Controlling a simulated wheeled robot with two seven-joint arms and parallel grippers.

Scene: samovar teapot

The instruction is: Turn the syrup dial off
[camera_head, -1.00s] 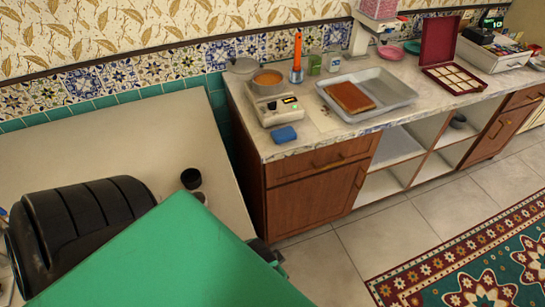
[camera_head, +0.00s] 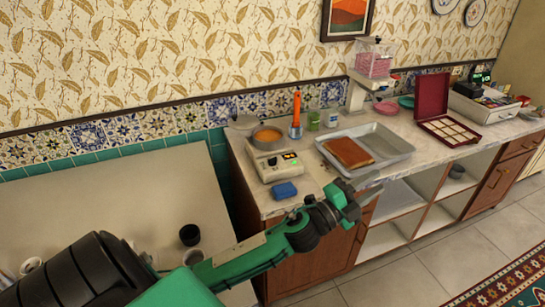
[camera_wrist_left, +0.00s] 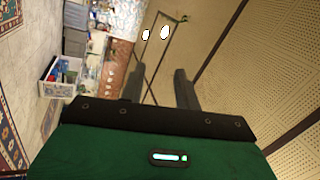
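The syrup pan (camera_head: 267,136) with orange contents sits on a white warmer (camera_head: 266,167) at the left end of the counter. My left gripper (camera_head: 359,190) is in front of the counter's edge, below the tray and to the right of the warmer, apart from both. Its two fingers stand apart with nothing between them in the left wrist view (camera_wrist_left: 160,88). My right gripper is out of view.
A blue block (camera_head: 284,190) lies just in front of the warmer. A grey tray (camera_head: 392,141) with a brown slab (camera_head: 348,152) is to the right. An orange bottle-like item (camera_head: 296,115) and a green jar (camera_head: 313,120) stand behind.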

